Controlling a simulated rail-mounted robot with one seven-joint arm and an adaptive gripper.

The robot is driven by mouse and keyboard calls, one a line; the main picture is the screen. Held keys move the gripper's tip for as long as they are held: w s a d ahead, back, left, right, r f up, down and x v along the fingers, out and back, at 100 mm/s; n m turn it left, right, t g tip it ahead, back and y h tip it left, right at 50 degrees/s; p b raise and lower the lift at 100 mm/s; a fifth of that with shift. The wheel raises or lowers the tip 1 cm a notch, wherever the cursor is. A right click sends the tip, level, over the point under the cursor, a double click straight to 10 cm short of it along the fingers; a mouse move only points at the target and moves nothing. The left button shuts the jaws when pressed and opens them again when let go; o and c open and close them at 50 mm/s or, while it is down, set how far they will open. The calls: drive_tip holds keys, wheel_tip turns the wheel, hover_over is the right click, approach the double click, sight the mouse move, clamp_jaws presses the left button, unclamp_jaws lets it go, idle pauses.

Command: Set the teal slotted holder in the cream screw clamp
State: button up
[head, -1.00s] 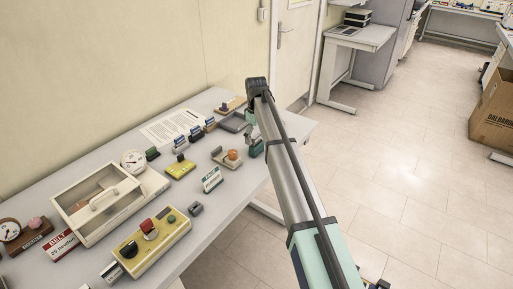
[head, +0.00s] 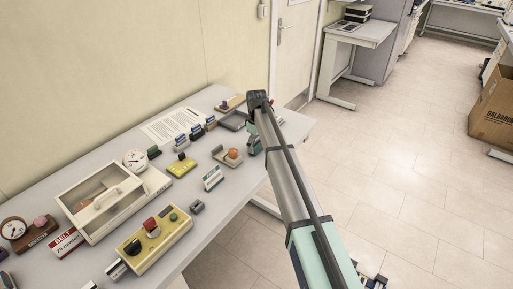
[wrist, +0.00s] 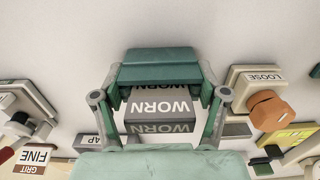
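The teal slotted holder (wrist: 158,68) shows in the upper middle of the wrist view, with a dark slot line along it. My gripper (wrist: 160,92) has its green fingers apart, one at each side of the holder; contact is not clear. A grey block lettered WORN (wrist: 160,105) shows between the fingers, below the holder in the picture. In the head view my gripper (head: 255,140) is low at the table's right edge, and the arm partly hides the holder. The cream screw clamp (wrist: 244,80), with an orange knob and a LOOSE label, stands right of the fingers; it also shows in the head view (head: 222,155).
Left of the gripper in the head view are a yellow block (head: 182,166), a green-white sign (head: 212,178) and a small grey block (head: 197,206). A cream control box (head: 150,245) and a clear-lidded case (head: 100,205) stand farther left. Bare table lies right of the sign.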

drive_tip(key=shift+c, duration=1.2)
